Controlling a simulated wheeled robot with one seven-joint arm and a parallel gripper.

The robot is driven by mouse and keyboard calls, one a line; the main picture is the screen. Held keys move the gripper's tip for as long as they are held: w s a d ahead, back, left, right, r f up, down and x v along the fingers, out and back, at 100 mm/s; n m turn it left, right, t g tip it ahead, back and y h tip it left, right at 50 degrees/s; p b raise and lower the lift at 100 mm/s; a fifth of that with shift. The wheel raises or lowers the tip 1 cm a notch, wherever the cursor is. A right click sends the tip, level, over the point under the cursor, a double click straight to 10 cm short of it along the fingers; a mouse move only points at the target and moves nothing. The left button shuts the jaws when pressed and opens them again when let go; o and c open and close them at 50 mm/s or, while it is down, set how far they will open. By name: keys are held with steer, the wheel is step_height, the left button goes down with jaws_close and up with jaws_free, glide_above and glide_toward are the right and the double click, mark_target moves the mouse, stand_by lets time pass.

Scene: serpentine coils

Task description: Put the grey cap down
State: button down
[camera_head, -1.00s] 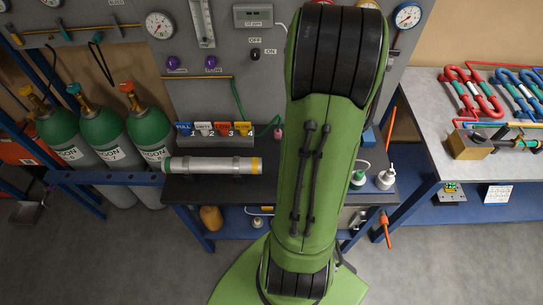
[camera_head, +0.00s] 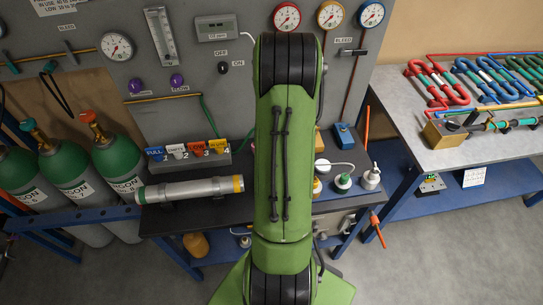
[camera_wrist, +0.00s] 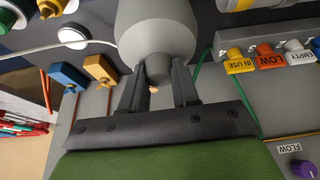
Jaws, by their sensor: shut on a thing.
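In the wrist view, my gripper (camera_wrist: 162,74) is shut on the narrow knob of the grey cap (camera_wrist: 155,28). The cap's wide, rounded body extends away from the fingers toward the top edge. I cannot tell whether its far end touches the bench. In the head view, my green arm hides both the gripper and the cap. A metal cylinder (camera_head: 190,190) with a yellow band lies on the dark bench (camera_head: 160,222), left of the arm.
A row of coloured tags (camera_head: 188,150) stands behind the cylinder. Green gas bottles (camera_head: 118,160) are at left. A grey bench (camera_head: 465,150) with coils is at right.

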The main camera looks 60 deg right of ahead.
steer(key=shift+w+d+f, duration=0.1)
steer(key=shift+f, duration=0.4)
steer(key=shift+f, duration=0.15)
steer(key=c, duration=0.8)
jaws_free()
steer(key=shift+r, duration=0.25)
steer(key=v, duration=1.2)
steer(key=shift+f+p, duration=0.1)
steer(key=shift+p, duration=0.25)
